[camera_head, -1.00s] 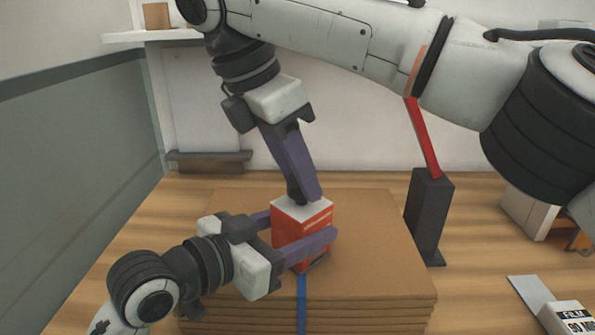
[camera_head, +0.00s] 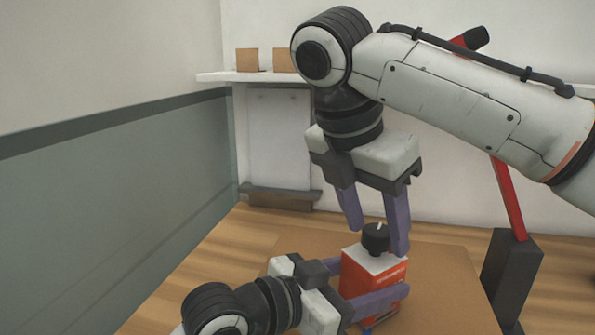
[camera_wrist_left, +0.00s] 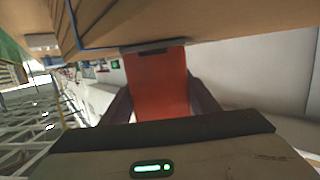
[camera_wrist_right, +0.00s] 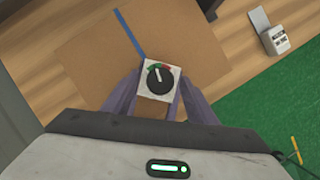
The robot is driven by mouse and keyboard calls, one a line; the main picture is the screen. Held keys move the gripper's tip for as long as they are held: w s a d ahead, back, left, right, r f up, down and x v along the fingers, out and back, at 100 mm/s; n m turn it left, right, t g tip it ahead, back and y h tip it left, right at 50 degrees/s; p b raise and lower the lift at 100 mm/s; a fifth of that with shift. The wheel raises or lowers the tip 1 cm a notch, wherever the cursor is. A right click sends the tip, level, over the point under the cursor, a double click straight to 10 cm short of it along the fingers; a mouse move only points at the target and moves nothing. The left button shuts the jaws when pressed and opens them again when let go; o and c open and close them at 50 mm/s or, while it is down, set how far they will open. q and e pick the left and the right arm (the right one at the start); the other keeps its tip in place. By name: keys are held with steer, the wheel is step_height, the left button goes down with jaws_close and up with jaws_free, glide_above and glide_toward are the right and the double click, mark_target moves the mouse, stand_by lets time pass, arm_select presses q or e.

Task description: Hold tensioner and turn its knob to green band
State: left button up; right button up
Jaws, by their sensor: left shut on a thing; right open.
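The tensioner is a red box with a white top (camera_head: 362,262) and a black knob (camera_head: 376,240). My left gripper (camera_head: 374,286) is shut on the box from the side, low on the cardboard. The red box (camera_wrist_left: 158,88) also shows between its fingers in the left wrist view. My right gripper (camera_head: 380,236) is open, pointing down, with its fingers on either side of the knob. In the right wrist view the knob (camera_wrist_right: 160,79) has a white pointer line aimed roughly upward. Small red and green marks arc beside it; which one the line meets is too small to tell.
The tensioner stands on brown cardboard (camera_wrist_right: 85,60), and a blue strap (camera_wrist_right: 130,35) runs from it. A dark post with a red lever (camera_head: 512,270) stands to the right. A shelf with boxes (camera_head: 247,60) is at the back left.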

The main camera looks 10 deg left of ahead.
arm_select(q)
steer(key=shift+r, duration=0.2)
arm_select(e)
steer(key=n, duration=0.2)
steer(key=n+y, duration=0.1)
steer(key=n, duration=0.1)
steer(key=n+t+y, duration=0.1)
steer(key=n, duration=0.1)
steer(key=shift+d, duration=0.35)
steer(key=n+y, duration=0.2)
steer(key=n, duration=0.3)
steer(key=shift+d+n, duration=0.15)
steer(key=shift+n, duration=0.25)
steer(key=v, duration=1.2)
steer(key=w+a+f+m+t+y, duration=0.2)
steer(key=a+m+t+y, duration=0.1)
steer(key=a+m, duration=0.4)
steer(key=w+a+f+m+t+y, duration=0.2)
steer(key=a+m+y, duration=0.3)
steer(key=m, duration=0.7)
steer(key=w+a+t, duration=0.1)
steer(key=a, duration=0.1)
steer(key=shift+a+m, duration=0.35)
steer(key=shift+m, duration=0.05)
steer(key=shift+w, duration=0.1)
